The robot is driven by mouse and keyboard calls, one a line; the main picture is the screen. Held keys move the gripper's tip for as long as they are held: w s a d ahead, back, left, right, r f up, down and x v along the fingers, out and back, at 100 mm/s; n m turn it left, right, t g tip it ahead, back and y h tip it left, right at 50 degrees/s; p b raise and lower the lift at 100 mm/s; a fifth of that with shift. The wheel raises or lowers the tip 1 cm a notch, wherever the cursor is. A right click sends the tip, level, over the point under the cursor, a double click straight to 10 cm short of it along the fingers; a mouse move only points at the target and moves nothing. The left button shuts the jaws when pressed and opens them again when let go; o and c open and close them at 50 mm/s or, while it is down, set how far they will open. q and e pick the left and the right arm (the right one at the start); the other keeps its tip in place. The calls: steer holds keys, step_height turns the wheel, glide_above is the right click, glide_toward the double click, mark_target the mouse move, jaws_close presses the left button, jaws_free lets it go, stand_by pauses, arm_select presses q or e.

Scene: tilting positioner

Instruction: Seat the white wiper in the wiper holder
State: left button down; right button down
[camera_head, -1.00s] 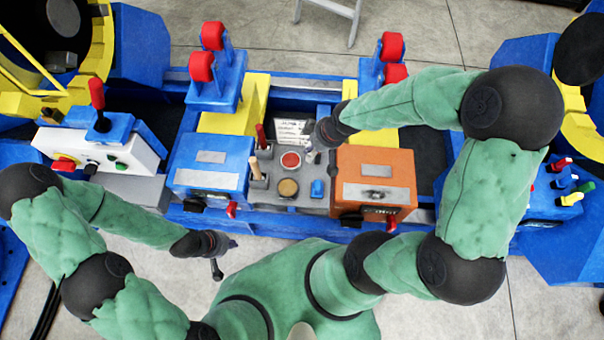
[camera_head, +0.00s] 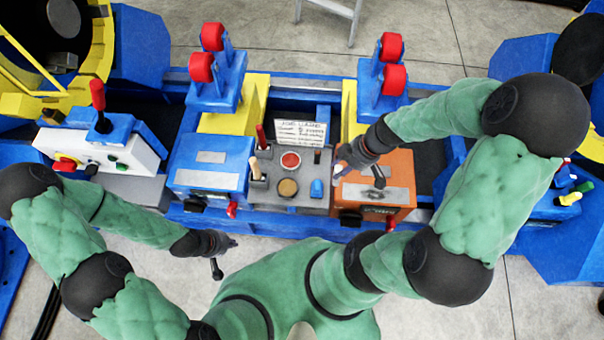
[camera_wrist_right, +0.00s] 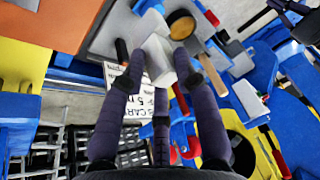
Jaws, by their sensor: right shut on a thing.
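In the head view my right gripper (camera_head: 345,163) is above the border between the grey panel (camera_head: 275,201) and the orange box (camera_head: 399,168), and the wiper is hardly visible there. I cannot tell for certain which fitting is the wiper holder. My left gripper (camera_head: 226,255) is low at the front, its fingers spread and empty.
The panel carries a red round cap (camera_head: 290,160), a tan round pot (camera_head: 288,188), a blue piece (camera_head: 317,188) and a wooden-handled tool (camera_head: 254,170). A blue box (camera_head: 211,172) stands left. A written sign (camera_head: 300,131) stands behind.

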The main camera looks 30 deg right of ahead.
steer(key=shift+f, duration=0.15)
steer(key=shift+w+a+f+b, duration=0.75)
steer(key=shift+w+a+f, duration=0.2)
steer(key=shift+w+f, duration=1.15)
steer(key=shift+w+a+f+b, duration=0.75)
steer(key=shift+w+a+f, duration=0.2)
steer(key=shift+w+f, duration=1.1)
steer(key=shift+w+a+f+b, duration=0.75)
steer(key=shift+w+a+f, duration=0.2)
steer(key=shift+w+f, duration=1.1)
steer(key=shift+s+f, duration=0.15)
steer(key=shift+s, duration=0.05)
